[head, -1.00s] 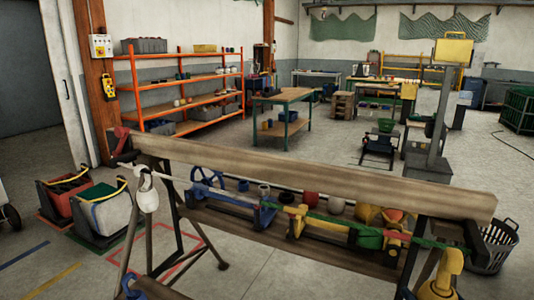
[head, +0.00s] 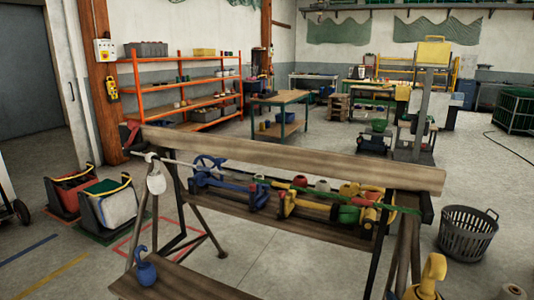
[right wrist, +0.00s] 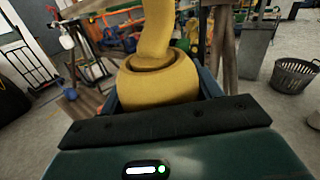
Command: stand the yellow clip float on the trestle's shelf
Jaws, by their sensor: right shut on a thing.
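The yellow clip float (head: 428,278) is upright at the bottom right of the head view, near the trestle's right legs. In the right wrist view, the float's round body (right wrist: 158,82) sits between the jaws of my right gripper (right wrist: 160,100), which is shut on it. The trestle has a long wooden top beam (head: 290,160) on splayed legs. A wooden shelf (head: 225,210) under the beam holds blue and yellow tools. A lower board (head: 190,285) stands out in front, with a blue clip float (head: 145,268) upright at its left. My left gripper is not in view.
A white float (head: 156,182) hangs at the trestle's left end. A grey basket (head: 466,235) stands on the floor to the right. The board is bare right of the blue float.

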